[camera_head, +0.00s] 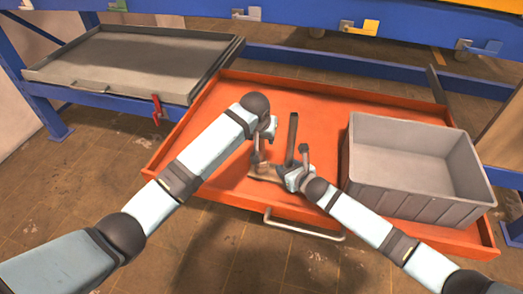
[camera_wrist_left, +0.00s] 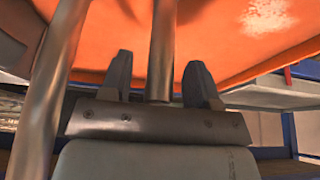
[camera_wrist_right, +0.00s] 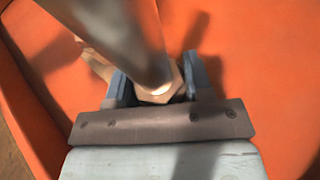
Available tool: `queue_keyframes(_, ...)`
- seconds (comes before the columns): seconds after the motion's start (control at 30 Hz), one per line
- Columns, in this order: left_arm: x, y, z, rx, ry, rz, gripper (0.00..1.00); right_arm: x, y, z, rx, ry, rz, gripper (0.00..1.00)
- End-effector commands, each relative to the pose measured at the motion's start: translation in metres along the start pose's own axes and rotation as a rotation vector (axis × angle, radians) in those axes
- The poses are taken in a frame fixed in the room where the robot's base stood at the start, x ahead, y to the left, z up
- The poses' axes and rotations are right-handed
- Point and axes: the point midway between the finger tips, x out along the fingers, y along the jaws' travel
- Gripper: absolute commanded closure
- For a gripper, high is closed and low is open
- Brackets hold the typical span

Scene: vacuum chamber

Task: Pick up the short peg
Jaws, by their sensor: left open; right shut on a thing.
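A pale flat base (camera_head: 265,173) lies on the orange drawer, with upright metal pegs around it. A tall dark peg (camera_head: 292,135) stands in the middle, a shorter round-topped peg (camera_head: 305,152) to its right, and another short peg (camera_head: 256,150) to its left. My right gripper (camera_head: 288,172) is low, shut around the hexagonal foot (camera_wrist_right: 160,92) of a peg (camera_wrist_right: 125,40). My left gripper (camera_head: 266,132) is open above the left short peg. In the left wrist view, one peg (camera_wrist_left: 162,50) lies between its spread fingers (camera_wrist_left: 160,80) and a thicker peg (camera_wrist_left: 50,95) passes outside them.
A grey bin (camera_head: 365,165), empty as far as I see, stands on the drawer's right side. A grey tray drawer (camera_head: 130,62) is at back left.

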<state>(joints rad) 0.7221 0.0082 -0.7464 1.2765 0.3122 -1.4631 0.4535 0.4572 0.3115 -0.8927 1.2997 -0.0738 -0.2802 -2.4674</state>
Motion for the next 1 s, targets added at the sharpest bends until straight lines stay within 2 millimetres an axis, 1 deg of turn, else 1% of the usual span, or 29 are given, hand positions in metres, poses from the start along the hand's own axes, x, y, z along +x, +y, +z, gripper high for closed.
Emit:
queue_keyframes(0.2,0.002,0.000,0.000,0.000,0.000,0.000,0.44,0.000,0.000,0.000,0.000,0.000,0.000,0.84)
queue_keyframes(0.23,0.002,0.000,0.000,0.000,0.000,0.000,0.47,0.000,0.000,0.000,0.000,0.000,0.000,0.84)
queue_keyframes(0.27,0.002,0.000,0.000,0.000,0.000,0.000,0.54,0.000,0.000,0.000,0.000,0.000,0.000,0.84)
queue_keyframes(0.3,0.002,0.000,0.000,0.000,0.000,0.000,0.63,0.000,0.000,0.000,0.000,0.000,0.000,0.84)
queue_keyframes(0.37,0.001,0.000,0.000,0.000,0.000,0.000,0.77,0.000,0.000,0.000,0.000,0.000,0.000,0.84)
queue_keyframes(0.4,0.001,0.000,0.000,0.000,0.000,0.000,0.86,0.000,0.000,0.000,0.000,0.000,0.000,0.84)
queue_keyframes(0.47,0.001,0.000,0.000,0.000,0.000,0.000,1.00,0.000,0.000,0.000,0.000,0.000,0.000,0.84)
queue_keyframes(0.8,-0.001,0.000,-0.002,0.000,0.002,0.001,1.00,0.000,0.000,0.000,0.000,0.000,0.000,0.84)
queue_keyframes(0.87,-0.005,0.000,-0.004,0.001,0.003,0.001,1.00,0.000,0.000,0.000,0.000,0.000,0.000,0.84)
queue_keyframes(0.97,-0.019,0.001,-0.010,0.000,0.004,0.002,1.00,0.000,0.000,0.000,0.000,0.000,0.000,0.84)
queue_keyframes(1.0,-0.026,0.000,-0.012,0.000,0.004,0.002,1.00,0.000,0.000,0.000,0.000,0.000,0.000,0.84)
